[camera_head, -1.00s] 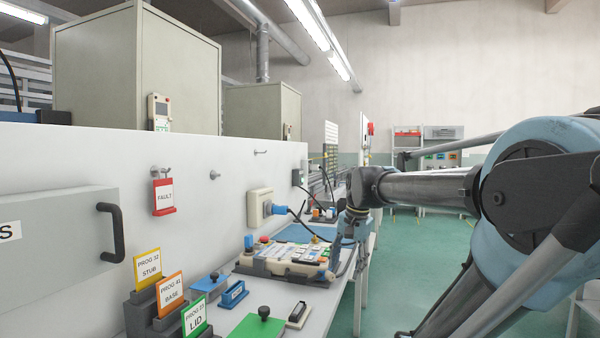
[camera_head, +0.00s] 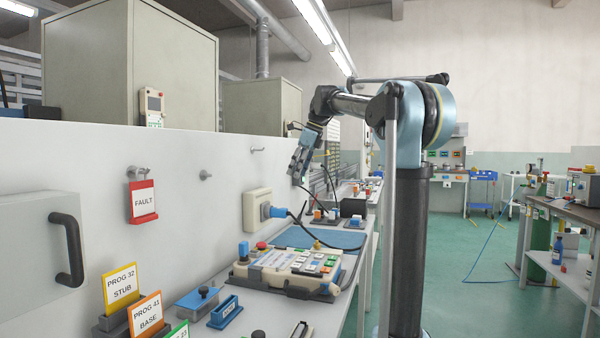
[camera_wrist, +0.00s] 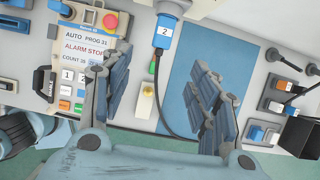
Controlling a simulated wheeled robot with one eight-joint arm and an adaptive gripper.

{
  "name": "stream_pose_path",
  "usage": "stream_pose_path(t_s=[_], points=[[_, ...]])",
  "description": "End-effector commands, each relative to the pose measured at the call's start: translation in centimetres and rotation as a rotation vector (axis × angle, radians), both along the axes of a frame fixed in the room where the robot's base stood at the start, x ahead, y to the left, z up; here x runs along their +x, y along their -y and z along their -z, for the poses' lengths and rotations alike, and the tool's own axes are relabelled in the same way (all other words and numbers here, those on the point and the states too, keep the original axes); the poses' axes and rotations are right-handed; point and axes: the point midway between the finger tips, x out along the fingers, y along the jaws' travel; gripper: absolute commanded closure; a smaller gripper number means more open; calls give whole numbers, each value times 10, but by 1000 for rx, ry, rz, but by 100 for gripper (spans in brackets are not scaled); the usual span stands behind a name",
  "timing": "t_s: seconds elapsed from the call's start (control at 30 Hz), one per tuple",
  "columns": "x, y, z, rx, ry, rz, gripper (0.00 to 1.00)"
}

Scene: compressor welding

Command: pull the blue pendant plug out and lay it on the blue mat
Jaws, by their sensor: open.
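The blue pendant plug (camera_head: 274,212) sits in the cream wall socket (camera_head: 258,205), its dark cable running down to the right. In the wrist view the plug (camera_wrist: 167,30) carries a white label reading 2 and its cable passes between my fingers. The blue mat (camera_head: 325,238) lies flat on the bench below the socket, and it also fills the middle of the wrist view (camera_wrist: 205,55). My gripper (camera_head: 297,172) is raised above and right of the plug, pointing down. In the wrist view my gripper (camera_wrist: 158,92) is open and empty, apart from the plug.
A teach pendant (camera_head: 290,270) with a red button rests on the bench left of the mat. Blue, orange and white connectors (camera_head: 335,216) stand beyond the mat. A red FAULT tag (camera_head: 143,202) hangs on the panel. Program cards (camera_head: 122,287) stand at the near left.

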Motion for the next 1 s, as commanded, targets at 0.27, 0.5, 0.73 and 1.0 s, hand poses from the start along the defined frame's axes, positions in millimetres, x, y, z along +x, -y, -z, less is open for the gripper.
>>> stream_pose_path(t_s=[0.27, 0.5, 0.73, 1.0], points=[[9, -1, 12, 8, -11, 35, 45], [14, -11, 46, 8, -11, 39, 45], [19, -23, 80, 8, -10, 39, 45], [25, -38, 120, 8, -11, 39, 45]])
